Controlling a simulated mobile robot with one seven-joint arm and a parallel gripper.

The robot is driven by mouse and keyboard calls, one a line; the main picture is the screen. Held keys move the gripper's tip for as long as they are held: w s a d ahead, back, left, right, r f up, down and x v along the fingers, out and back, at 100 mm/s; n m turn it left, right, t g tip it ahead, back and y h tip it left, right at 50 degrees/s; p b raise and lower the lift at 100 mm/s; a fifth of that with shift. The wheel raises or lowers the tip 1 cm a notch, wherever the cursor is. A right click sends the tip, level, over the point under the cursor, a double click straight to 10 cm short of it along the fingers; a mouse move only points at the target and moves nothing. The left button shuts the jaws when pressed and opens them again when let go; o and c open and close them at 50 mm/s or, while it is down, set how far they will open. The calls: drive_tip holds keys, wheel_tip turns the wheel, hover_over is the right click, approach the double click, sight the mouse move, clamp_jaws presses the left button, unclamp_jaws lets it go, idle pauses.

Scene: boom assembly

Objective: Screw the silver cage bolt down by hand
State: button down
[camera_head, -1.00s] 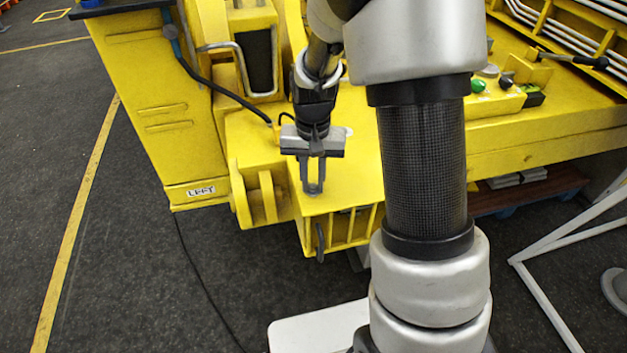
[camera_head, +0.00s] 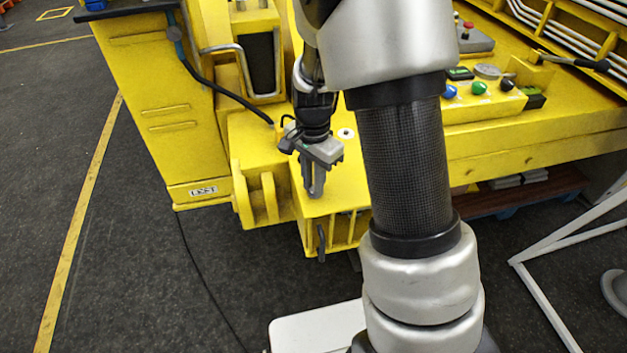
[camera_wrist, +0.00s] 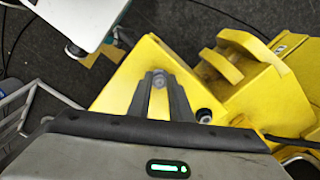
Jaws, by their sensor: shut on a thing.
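My gripper (camera_head: 314,190) points down at the yellow cage top (camera_head: 338,182) near the front corner of the machine. In the wrist view its two dark fingers (camera_wrist: 160,80) come together around a small silver round piece, the silver cage bolt (camera_wrist: 159,82). The fingers are shut on it. The bolt's lower part is hidden, so I cannot tell how deep it sits. In the head view the fingers hide the bolt.
A second round fitting (camera_head: 346,133) sits on the yellow top behind my gripper; it shows in the wrist view (camera_wrist: 204,115). Yellow lugs (camera_head: 262,197) stand to the left. A button panel (camera_head: 485,98) is at the right. A black cable (camera_head: 222,90) runs behind.

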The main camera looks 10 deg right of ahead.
drive_tip(key=shift+w+r, duration=0.2)
drive_tip(key=shift+w, duration=0.05)
drive_tip(key=c, duration=1.7)
unclamp_jaws()
drive_tip(key=shift+c, duration=0.2)
drive_tip(key=shift+o, duration=0.6)
drive_tip(key=shift+s+f, duration=0.1)
drive_tip(key=shift+s, duration=0.05)
wheel_tip(320, 180, up, 18)
drive_tip(key=p, duration=0.1)
drive_tip(key=shift+f, duration=0.25)
drive_tip(key=s+r+n+t+p, duration=0.1)
drive_tip(key=s+r+n, duration=0.3)
drive_tip(key=s, duration=0.5)
drive_tip(key=s+r+n+t+p, duration=0.1)
drive_tip(key=s+r+n+t, duration=0.3)
drive_tip(key=s+n, duration=0.3)
drive_tip(key=s+r, duration=0.1)
drive_tip(key=s, duration=0.1)
drive_tip(key=shift+s+d+t, duration=0.3)
drive_tip(key=shift+s+d, duration=0.05)
